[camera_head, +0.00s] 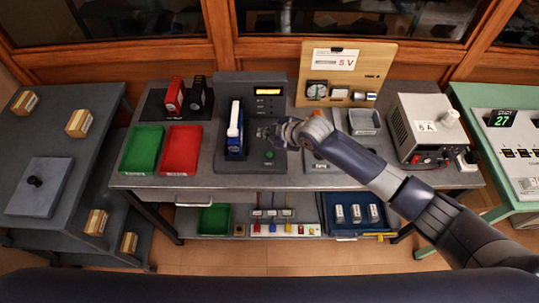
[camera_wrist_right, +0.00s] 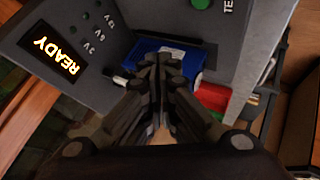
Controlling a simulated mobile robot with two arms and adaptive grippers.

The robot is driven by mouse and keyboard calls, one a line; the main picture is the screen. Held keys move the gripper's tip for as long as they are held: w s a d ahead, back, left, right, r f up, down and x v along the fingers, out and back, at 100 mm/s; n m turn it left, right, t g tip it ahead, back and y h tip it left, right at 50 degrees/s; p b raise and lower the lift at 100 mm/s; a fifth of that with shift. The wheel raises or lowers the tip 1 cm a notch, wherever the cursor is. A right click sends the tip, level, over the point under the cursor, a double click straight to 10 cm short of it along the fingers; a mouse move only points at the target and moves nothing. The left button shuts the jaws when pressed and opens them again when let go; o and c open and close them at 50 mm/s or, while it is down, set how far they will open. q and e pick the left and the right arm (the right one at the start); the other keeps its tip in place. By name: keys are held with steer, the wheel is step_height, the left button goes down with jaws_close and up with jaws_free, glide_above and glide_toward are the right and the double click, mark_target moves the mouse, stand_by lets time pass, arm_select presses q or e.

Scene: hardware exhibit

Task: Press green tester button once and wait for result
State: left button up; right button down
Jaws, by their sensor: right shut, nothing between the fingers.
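The dark grey tester (camera_head: 252,88) stands at the middle of the table with a lit yellow display (camera_head: 269,92). In the right wrist view its display (camera_wrist_right: 57,56) reads READY. The green tester button (camera_head: 269,154) is on the tester's lower right; it also shows at the top edge of the right wrist view (camera_wrist_right: 201,4). A blue item with a white part (camera_head: 235,128) sits upright in the tester's left side. My right gripper (camera_head: 279,132) is over the tester, beyond the button. Its fingers (camera_wrist_right: 160,60) are closed together and empty. My left gripper is out of view.
Green (camera_head: 143,148) and red (camera_head: 181,149) trays lie left of the tester. A wooden board with gauges (camera_head: 346,72) stands behind right, and a white power unit (camera_head: 424,120) stands further right. My right arm crosses the table's right half.

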steer(key=b, duration=0.5)
glide_above(268, 156)
step_height(268, 156, down, 6)
steer(key=shift+f, duration=0.2)
steer(key=shift+f+b, duration=0.3)
steer(key=shift+f, duration=0.25)
steer(key=shift+f, duration=0.15)
stand_by(0.3)
steer(key=shift+f+b, duration=0.25)
steer(key=shift+b, duration=0.05)
steer(key=shift+f+b, duration=0.3)
steer(key=shift+f, duration=0.2)
stand_by(0.6)
steer(key=shift+r, duration=0.15)
steer(key=shift+r+p, duration=0.8)
steer(key=shift+p, duration=0.05)
